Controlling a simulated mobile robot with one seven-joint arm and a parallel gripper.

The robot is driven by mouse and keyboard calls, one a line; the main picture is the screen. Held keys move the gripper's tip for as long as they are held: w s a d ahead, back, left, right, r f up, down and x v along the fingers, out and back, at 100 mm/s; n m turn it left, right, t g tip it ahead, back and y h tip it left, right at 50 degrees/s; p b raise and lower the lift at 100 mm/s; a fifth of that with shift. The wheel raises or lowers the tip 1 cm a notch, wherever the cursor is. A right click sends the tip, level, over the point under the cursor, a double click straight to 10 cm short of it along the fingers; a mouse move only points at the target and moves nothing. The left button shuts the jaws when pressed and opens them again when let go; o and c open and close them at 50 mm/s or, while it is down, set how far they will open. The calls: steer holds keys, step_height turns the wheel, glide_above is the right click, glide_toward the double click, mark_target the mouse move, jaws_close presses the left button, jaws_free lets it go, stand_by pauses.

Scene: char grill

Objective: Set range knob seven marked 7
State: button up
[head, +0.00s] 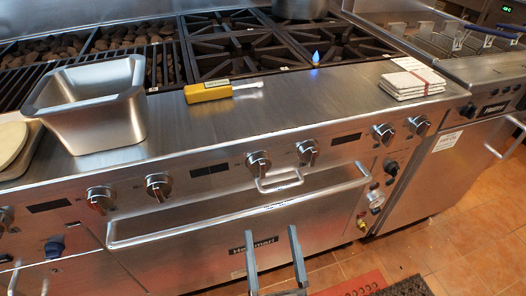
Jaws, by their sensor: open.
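A row of several silver and black range knobs runs along the front panel of the range. The rightmost knob (419,125) is at the right end of the panel, beside another knob (383,133). Two more knobs, a left one (258,164) and a right one (307,152), sit near the middle. No number 7 is legible, so I cannot tell the knobs' marks. My gripper (271,232) is at the bottom centre, its two fingers apart and empty. It appears in front of the oven door, below and left of the rightmost knob, touching no knob.
A long oven handle (240,213) and a small handle (279,181) stick out below the knobs. On the steel ledge are a metal pan (95,110), a yellow-handled tool (208,92) and folded towels (412,82). A blue flame (316,58) shows on a burner. Tiled floor (450,225) is open at right.

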mark_target(265, 175)
steer(key=b+x, duration=0.1)
steer(key=x, duration=1.1)
steer(key=shift+w+a, duration=0.1)
steer(key=shift+w, duration=0.3)
steer(key=c, duration=1.4)
steer(key=shift+o, duration=0.2)
steer(key=shift+r, duration=0.1)
steer(key=shift+n, duration=0.3)
steer(key=n+y, duration=0.1)
steer(key=n, duration=0.1)
steer(key=n+y+p, duration=0.1)
steer(key=n, duration=0.1)
steer(key=n+y+p, duration=0.1)
steer(key=shift+d+n+g, duration=0.3)
steer(key=shift+n, duration=0.1)
steer(key=shift+w+d+n+g+y+p, duration=0.1)
steer(key=shift+n+g+y+p, duration=0.25)
steer(key=shift+n+y, duration=1)
steer(key=shift+d+n+g+y+p, duration=0.15)
steer(key=shift+n+g+y, duration=0.45)
steer(key=shift+n, duration=1.45)
steer(key=shift+a, duration=0.1)
